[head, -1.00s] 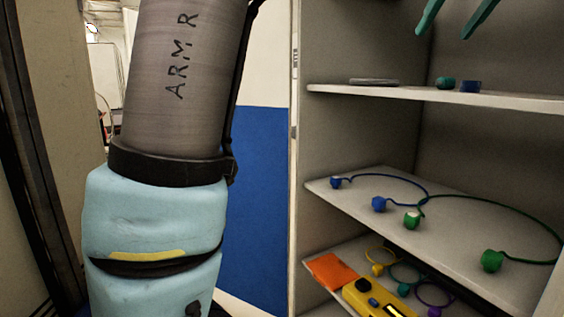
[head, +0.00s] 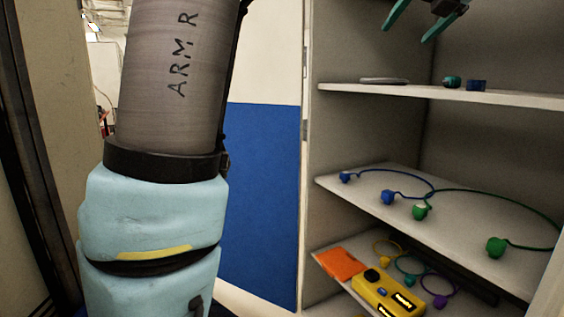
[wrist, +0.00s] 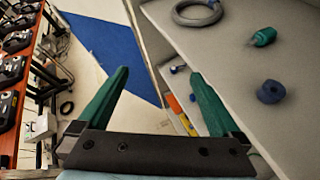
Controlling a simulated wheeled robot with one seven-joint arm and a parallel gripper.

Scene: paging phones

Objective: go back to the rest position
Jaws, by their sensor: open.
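My gripper (head: 414,25) shows at the top of the head view, in front of the open shelf unit and above its upper shelf (head: 520,98). Its two green fingers are spread with nothing between them. In the wrist view the open gripper (wrist: 158,95) points down past the edge of the upper shelf (wrist: 215,70), with the floor and the lower shelves beyond. My arm covers much of the left of the head view.
A grey ring (wrist: 198,12), a green piece (wrist: 263,37) and a dark blue piece (wrist: 271,92) lie on the upper shelf. Blue and green corded plugs lie on the middle shelf (head: 450,235). A yellow phone (head: 388,293) and an orange item (head: 340,263) are lower. Black devices (wrist: 12,70) line the wrist view's left.

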